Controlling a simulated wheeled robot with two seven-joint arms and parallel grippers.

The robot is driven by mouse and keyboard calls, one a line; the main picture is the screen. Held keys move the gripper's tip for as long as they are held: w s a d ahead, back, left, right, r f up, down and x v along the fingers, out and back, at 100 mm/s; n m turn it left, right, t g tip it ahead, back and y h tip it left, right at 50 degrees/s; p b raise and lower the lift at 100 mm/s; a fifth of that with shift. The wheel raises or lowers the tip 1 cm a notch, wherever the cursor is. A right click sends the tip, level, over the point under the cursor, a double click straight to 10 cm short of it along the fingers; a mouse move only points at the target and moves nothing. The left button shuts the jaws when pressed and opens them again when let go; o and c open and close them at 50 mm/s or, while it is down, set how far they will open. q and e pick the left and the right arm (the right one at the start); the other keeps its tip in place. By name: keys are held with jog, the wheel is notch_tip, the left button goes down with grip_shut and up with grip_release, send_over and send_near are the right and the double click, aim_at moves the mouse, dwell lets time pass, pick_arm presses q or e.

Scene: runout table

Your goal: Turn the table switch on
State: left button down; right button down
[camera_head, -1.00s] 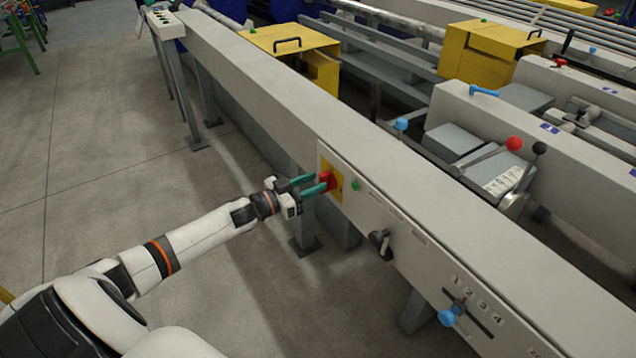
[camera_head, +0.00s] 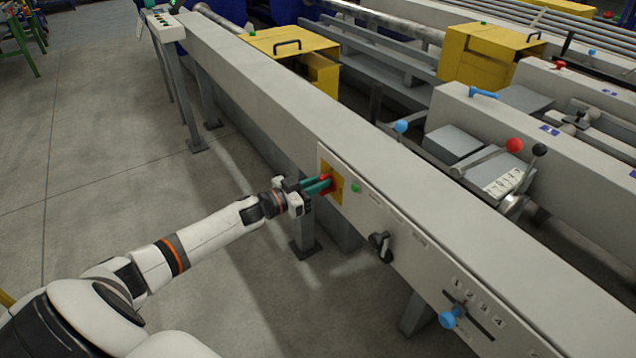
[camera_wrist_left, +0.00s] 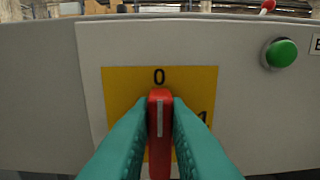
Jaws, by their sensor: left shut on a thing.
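The table switch is a red rotary handle (camera_wrist_left: 160,125) on a yellow plate (camera_wrist_left: 118,88) on the side panel of the long grey table (camera_head: 270,115). In the left wrist view the handle stands upright, its white line pointing at the "0" mark; a "1" shows at the right of the plate. My left gripper (camera_head: 318,186) has its green fingers on both sides of the handle, shut on it; the fingers show large in the left wrist view (camera_wrist_left: 160,135). The handle's lower part is partly hidden by the fingers. My right gripper is not in view.
A green button (camera_wrist_left: 281,53) sits right of the yellow plate. Further along the panel are a black knob (camera_head: 380,246) and a blue-knobbed lever (camera_head: 447,318) by a numbered slot. Open floor (camera_head: 110,190) lies left of the table.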

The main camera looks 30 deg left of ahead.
pick_arm(q)
jog(key=shift+m, duration=0.3)
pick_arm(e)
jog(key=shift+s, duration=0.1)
pick_arm(q)
jog(key=m, duration=0.3)
jog(key=d+m, duration=0.1)
jog(key=m, duration=0.3)
jog(key=f+m, duration=0.1)
jog(key=m, duration=0.3)
jog(key=shift+s+d, duration=0.2)
jog(key=shift+s, duration=0.1)
jog(key=m+b, duration=0.1)
jog(key=m, duration=0.1)
jog(key=m+b, duration=0.1)
jog(key=m, duration=0.1)
jog(key=shift+d+f+m, duration=0.1)
jog(key=shift+f+m, duration=0.4)
jog(key=shift+m, duration=0.7)
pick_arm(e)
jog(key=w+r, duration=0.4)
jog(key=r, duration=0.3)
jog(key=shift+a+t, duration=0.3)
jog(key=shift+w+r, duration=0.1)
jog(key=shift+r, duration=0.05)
pick_arm(q)
jog(key=c, duration=1.4)
grip_release()
